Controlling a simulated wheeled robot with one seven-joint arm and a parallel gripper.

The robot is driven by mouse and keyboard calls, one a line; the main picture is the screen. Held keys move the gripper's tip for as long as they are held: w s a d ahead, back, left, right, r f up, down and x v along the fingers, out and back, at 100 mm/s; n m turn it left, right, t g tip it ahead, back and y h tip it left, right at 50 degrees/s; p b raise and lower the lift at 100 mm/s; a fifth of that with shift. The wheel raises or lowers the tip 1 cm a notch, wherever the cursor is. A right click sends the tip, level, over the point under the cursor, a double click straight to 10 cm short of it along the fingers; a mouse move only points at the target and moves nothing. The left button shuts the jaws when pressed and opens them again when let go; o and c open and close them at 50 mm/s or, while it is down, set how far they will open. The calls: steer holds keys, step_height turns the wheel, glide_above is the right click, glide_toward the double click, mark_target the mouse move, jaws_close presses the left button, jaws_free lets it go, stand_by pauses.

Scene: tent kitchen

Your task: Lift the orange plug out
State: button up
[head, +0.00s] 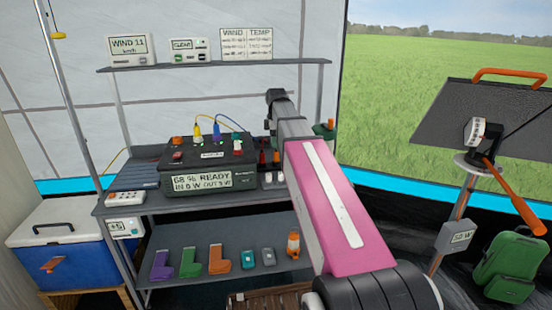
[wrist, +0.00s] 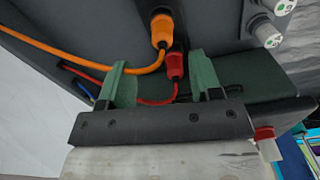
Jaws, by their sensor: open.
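In the wrist view, the orange plug (wrist: 162,30) sits against a dark panel, with an orange cable curving away to the left. It lies just beyond the tips of my gripper (wrist: 158,62), whose two green fingers are apart. A red plug (wrist: 176,66) with a red cable shows between the fingers. The orange cable passes by the left fingertip; I cannot tell if they touch. Nothing is held. In the head view, my pink arm hides most of my gripper, and I cannot make out the orange plug with certainty.
A black power box (head: 212,180) with coloured plugs on top stands on the grey shelf (head: 130,207), left of my arm. White cylinders (wrist: 267,34) stand at the wrist view's right. A blue cooler (head: 68,252) is at left. Boot-shaped pieces (head: 190,262) are on the lower shelf.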

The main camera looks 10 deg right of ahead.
mark_target(276, 152)
steer(key=shift+s+f, duration=0.15)
steer(key=shift+f, duration=3.4)
steer(key=c, duration=1)
